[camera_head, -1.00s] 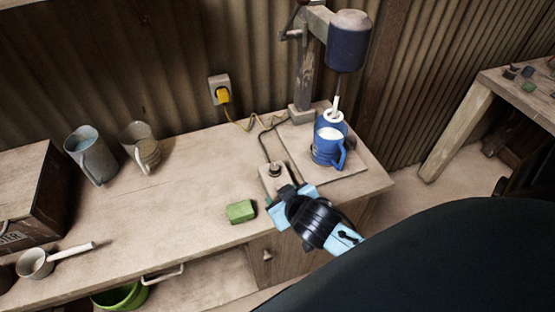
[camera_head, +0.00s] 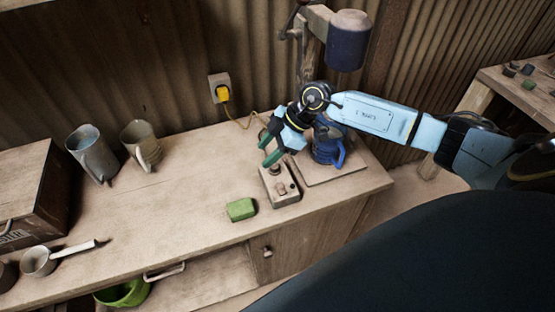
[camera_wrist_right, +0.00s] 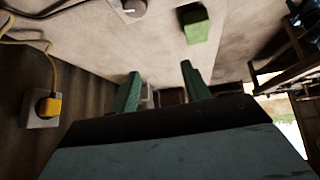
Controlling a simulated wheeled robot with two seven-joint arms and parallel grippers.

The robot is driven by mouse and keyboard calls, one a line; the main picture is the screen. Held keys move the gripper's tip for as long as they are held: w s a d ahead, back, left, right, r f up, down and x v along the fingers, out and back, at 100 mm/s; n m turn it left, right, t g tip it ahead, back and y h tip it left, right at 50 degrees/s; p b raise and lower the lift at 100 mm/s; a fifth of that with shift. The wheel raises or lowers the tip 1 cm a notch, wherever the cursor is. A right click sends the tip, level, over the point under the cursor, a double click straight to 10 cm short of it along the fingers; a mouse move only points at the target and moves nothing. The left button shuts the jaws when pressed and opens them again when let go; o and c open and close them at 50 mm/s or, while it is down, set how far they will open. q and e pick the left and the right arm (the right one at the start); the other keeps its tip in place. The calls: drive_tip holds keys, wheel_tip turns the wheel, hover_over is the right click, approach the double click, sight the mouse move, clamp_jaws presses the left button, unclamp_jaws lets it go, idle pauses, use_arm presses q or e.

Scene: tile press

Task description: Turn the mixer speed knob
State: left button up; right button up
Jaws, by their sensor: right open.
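The mixer (camera_head: 349,42) stands on a base board at the back right of the bench, its dark motor head above a blue jug (camera_head: 326,150). In front of it sits a small control box (camera_head: 288,197) with a knob (camera_head: 281,188) on top and another round knob-like part behind it, close to my fingers. I cannot tell which one is the speed knob. My right gripper (camera_head: 267,151) is open and empty, its green fingers just above and behind the box. The wrist view also shows both fingers (camera_wrist_right: 160,72) apart. My arm hides the whisk and the jug's top. My left gripper is out of view.
A green sponge (camera_head: 241,209) lies left of the box. Two metal jugs (camera_head: 92,155) stand further left, near a wooden crate (camera_head: 40,200) and a ladle-like pan (camera_head: 38,262). A yellow plug (camera_head: 223,94) sits in the wall socket. The middle of the bench is clear.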

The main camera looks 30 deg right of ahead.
sight(277, 165)
drive_tip(key=d+m+g+h, duration=0.1)
drive_tip(key=d+h, duration=0.2)
drive_tip(key=d, duration=0.3)
drive_tip(key=x, duration=0.8)
drive_tip(key=shift+s+a, duration=0.1)
drive_tip(key=shift+s, duration=0.25)
drive_tip(key=c, duration=1)
